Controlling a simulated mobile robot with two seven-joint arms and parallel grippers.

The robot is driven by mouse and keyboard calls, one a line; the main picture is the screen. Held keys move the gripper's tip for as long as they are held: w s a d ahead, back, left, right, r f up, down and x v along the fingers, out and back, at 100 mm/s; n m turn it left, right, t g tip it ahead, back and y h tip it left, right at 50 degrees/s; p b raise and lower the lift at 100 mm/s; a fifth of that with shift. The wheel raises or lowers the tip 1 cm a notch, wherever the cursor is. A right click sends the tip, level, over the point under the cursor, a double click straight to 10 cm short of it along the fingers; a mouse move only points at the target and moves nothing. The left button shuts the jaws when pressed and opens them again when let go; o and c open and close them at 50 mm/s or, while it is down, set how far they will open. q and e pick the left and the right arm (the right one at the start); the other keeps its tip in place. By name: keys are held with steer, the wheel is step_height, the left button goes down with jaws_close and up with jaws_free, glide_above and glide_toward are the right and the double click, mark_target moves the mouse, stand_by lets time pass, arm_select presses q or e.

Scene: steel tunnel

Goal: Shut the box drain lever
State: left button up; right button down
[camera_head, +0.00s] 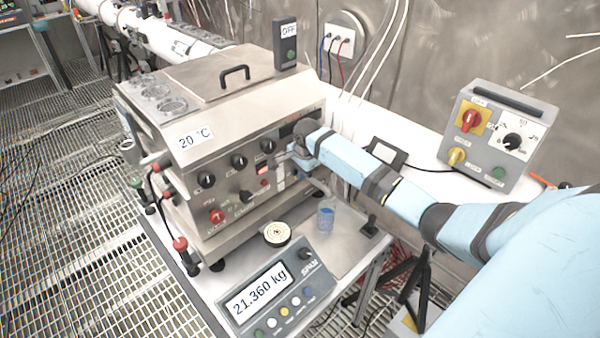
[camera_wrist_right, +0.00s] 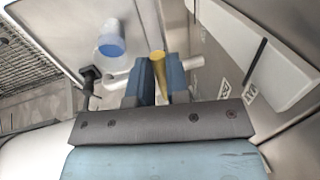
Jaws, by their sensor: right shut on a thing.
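The steel box (camera_head: 225,205) stands on the bench, with dark knobs and a "20 °C" label on its faces. My right gripper (camera_head: 287,158) is at the right end of its knobbed front. In the right wrist view, the yellow drain lever (camera_wrist_right: 158,66) sits between the two blue fingers of my right gripper (camera_wrist_right: 162,78), which is shut on it. A pale pipe (camera_wrist_right: 193,63) shows just beside the fingers. In the head view the gripper and arm hide the lever. My left gripper is not in view.
A clear cup with blue contents (camera_head: 326,218) stands below the gripper; it also shows in the wrist view (camera_wrist_right: 111,42). A scale display reading 21.360 kg (camera_head: 270,292) is at the bench front. A grey control box (camera_head: 498,135) stands right, beyond my arm.

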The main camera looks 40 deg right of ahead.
steer(key=shift+d+r, duration=0.15)
steer(key=c, duration=1.1)
jaws_free()
step_height(320, 180, up, 13)
steer(key=s+b, duration=0.2)
steer(key=shift+s+r, duration=0.2)
steer(key=shift+s, duration=0.15)
